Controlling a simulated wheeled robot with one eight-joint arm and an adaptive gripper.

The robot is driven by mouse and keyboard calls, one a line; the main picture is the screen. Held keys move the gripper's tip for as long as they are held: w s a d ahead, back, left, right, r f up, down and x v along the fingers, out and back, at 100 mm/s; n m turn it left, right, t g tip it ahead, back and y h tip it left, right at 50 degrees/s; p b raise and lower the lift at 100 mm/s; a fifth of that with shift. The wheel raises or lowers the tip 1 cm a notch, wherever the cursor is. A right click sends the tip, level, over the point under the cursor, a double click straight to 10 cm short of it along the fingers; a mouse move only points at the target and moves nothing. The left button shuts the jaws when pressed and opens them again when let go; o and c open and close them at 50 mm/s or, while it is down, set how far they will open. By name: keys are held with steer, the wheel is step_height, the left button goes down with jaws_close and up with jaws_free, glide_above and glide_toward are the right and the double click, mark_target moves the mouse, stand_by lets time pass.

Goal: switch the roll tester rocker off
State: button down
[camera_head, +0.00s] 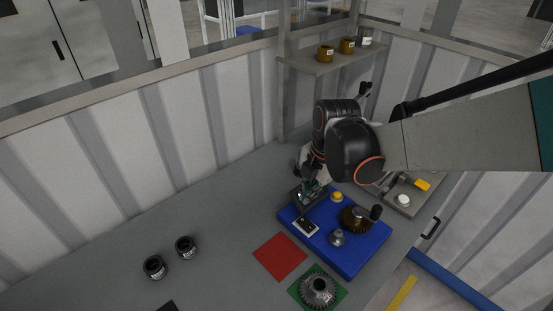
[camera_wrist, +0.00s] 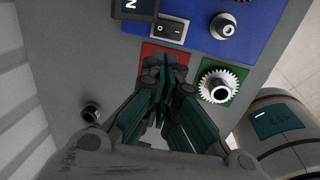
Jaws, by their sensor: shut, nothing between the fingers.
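The rocker (camera_wrist: 168,28) is black on a pale plate with small light marks. It sits on the blue board (camera_wrist: 200,40) in the wrist view, just beyond my fingertips; which side is pressed I cannot tell. In the head view the rocker plate (camera_head: 305,228) lies near the board's left corner, beside a dark block. My gripper (camera_wrist: 167,64) is shut and empty, pointing toward the rocker with a visible gap in the picture. In the head view my gripper (camera_head: 308,188) is over the board's left end, its fingertips hard to make out.
The dark block (camera_wrist: 133,8) with a white letter stands beside the rocker. A red mat (camera_head: 280,256) and a gear (camera_head: 318,290) lie in front. Two dark cylinders stand left.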

steer(key=shift+w+a+f, duration=0.1)
steer(key=shift+a, duration=0.05)
steer(key=b, duration=0.4)
glide_toward(298, 227)
steer(key=f, duration=0.5)
steer(key=shift+w+a+f, duration=0.2)
steer(key=shift+w+a, duration=0.15)
steer(key=shift+w, duration=0.05)
steer(key=shift+w+a+f+g+h+b, duration=0.2)
steer(key=shift+f+g+h+b, duration=0.25)
steer(key=shift+f, duration=0.1)
steer(key=shift+s+d+r, duration=0.1)
steer(key=shift+r, duration=0.05)
steer(key=shift+s+d, duration=0.1)
